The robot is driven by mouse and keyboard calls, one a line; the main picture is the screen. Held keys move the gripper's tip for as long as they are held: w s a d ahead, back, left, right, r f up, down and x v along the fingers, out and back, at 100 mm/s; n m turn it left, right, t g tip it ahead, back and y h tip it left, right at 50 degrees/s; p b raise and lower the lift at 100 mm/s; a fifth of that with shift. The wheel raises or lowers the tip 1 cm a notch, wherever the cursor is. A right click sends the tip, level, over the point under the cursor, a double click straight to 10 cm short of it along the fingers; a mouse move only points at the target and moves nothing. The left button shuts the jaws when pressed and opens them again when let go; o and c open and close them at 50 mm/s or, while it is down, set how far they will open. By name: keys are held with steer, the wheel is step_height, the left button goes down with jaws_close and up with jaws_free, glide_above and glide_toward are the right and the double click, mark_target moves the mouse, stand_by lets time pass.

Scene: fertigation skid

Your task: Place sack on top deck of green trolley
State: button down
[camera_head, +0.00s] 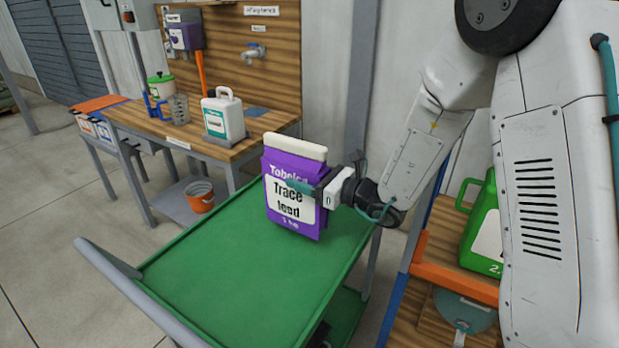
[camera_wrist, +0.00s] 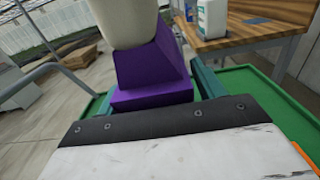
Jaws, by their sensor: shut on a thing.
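A purple sack (camera_head: 292,215) with a white label reading "Trace feed" and a pale top stands upright at the far end of the green trolley's top deck (camera_head: 225,280). My gripper (camera_head: 308,188) is shut on the sack from its right side. In the wrist view the purple sack (camera_wrist: 155,75) fills the space between the dark fingers, with its pale top towards the camera. The green deck (camera_wrist: 260,90) shows behind it. The sack's base is over the deck; I cannot tell whether it touches.
A wooden bench (camera_head: 180,125) behind the trolley holds a white jug (camera_head: 223,118), a clear measuring jug and a green-lidded tub. An orange bucket (camera_head: 200,196) sits on its lower shelf. A green canister (camera_head: 484,230) stands on a shelf at right. The deck's near part is clear.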

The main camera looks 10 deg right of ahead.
steer(key=shift+w+a+f, duration=0.15)
steer(key=shift+w+f, duration=0.15)
steer(key=shift+f, duration=0.3)
steer(key=shift+w+a+f, duration=0.15)
steer(key=shift+w+f, duration=0.2)
steer(key=shift+f, duration=0.2)
steer(key=shift+w+a+f, duration=0.15)
steer(key=shift+w+f, duration=0.15)
steer(key=shift+f, duration=0.3)
steer(key=shift+f, duration=0.2)
steer(key=shift+c, duration=1.1)
jaws_free()
steer(key=shift+r, duration=0.1)
